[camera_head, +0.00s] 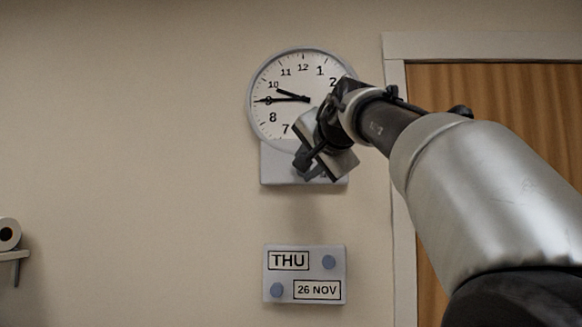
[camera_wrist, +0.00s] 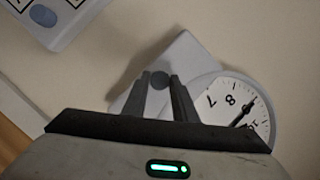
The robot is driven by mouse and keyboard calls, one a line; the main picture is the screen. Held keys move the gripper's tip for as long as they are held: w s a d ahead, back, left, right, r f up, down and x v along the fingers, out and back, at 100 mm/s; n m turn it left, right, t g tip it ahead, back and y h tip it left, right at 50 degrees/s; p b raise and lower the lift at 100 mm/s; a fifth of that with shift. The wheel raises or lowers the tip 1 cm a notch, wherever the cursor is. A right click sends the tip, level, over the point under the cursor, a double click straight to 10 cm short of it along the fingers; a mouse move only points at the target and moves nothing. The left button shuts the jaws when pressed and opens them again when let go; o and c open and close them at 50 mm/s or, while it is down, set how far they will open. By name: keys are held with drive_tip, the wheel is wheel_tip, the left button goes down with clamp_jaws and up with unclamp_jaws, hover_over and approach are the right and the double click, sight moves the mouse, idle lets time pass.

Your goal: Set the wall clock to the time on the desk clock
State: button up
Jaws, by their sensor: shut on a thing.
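The wall clock (camera_head: 272,120) is round and white with a grey rim, on the wall. Its short hand points just short of 10 and its long hand at 9, about 9:45. A pale box (camera_head: 278,172) joins its lower edge. My gripper (camera_head: 311,166) is in front of this box and hides part of it and the clock's lower right. In the wrist view, a round grey-blue knob (camera_wrist: 160,80) on the box sits between my two fingers (camera_wrist: 158,92), which are shut on it. Part of the clock face (camera_wrist: 228,104) shows there too. The desk clock is not in view.
A date plate (camera_head: 306,275) reading THU, 26 NOV, with two blue knobs, hangs below the clock. A wooden door (camera_head: 500,90) with a pale frame is at right. A shelf (camera_head: 14,256) bearing a white roll is at far left. The wall between is bare.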

drive_tip(key=o, duration=1)
drive_tip(key=shift+r, duration=0.15)
drive_tip(key=shift+o, duration=0.2)
drive_tip(key=b+v, duration=0.8)
drive_tip(key=v, duration=0.9)
drive_tip(key=shift+s+b, duration=0.2)
drive_tip(key=shift+b, duration=0.1)
